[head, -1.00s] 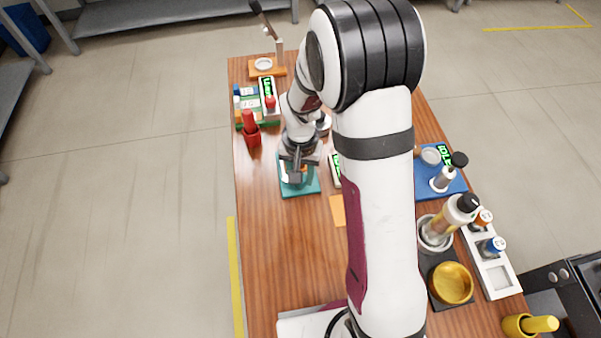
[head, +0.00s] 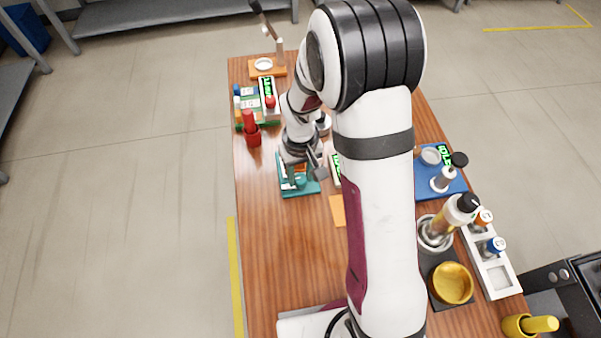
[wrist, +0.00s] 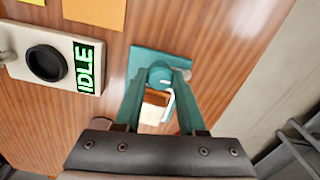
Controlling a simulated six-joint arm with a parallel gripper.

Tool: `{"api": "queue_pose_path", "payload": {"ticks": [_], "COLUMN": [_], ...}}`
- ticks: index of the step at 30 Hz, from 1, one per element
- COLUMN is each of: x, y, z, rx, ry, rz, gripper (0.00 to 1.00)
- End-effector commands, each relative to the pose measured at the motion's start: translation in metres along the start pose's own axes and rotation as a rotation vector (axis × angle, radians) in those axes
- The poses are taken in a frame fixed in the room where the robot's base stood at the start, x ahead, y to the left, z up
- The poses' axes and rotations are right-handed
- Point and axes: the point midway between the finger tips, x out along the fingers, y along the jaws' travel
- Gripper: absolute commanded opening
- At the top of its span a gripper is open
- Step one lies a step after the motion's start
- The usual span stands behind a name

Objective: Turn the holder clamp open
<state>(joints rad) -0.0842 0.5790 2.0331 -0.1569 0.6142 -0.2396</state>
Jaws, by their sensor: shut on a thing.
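The holder is a teal square base (head: 311,188) on the wooden table, left of my arm in the head view. It also shows in the wrist view (wrist: 147,57), at upper middle. The clamp, a round teal knob (wrist: 160,75), stands on this base. My gripper (wrist: 161,82) is shut on the knob, with one finger on each side of it. A pale bent piece and a white and brown block (wrist: 155,103) show between the fingers below the knob. In the head view my gripper (head: 304,173) partly covers the holder.
A white device (wrist: 55,62) reading IDLE sits beside the holder. A blue pad (head: 452,187) with a bottle lies right of my arm. The table in front of the holder is clear.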

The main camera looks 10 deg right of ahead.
Motion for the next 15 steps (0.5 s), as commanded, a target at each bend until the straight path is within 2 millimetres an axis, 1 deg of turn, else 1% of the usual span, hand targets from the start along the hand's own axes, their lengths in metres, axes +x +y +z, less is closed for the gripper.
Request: {"api": "queue_pose_path", "payload": {"ticks": [12,13,15], "x": [-0.0002,-0.0002,-0.0002], "y": [0.0002,0.0002,0.0001], "z": [-0.0005,-0.0005,-0.0004], "rx": [-0.008,-0.008,-0.007], "ry": [0.002,0.002,0.001], "rz": [0.001,0.001,0.001], "gripper": [0.0,0.45,0.57]}}
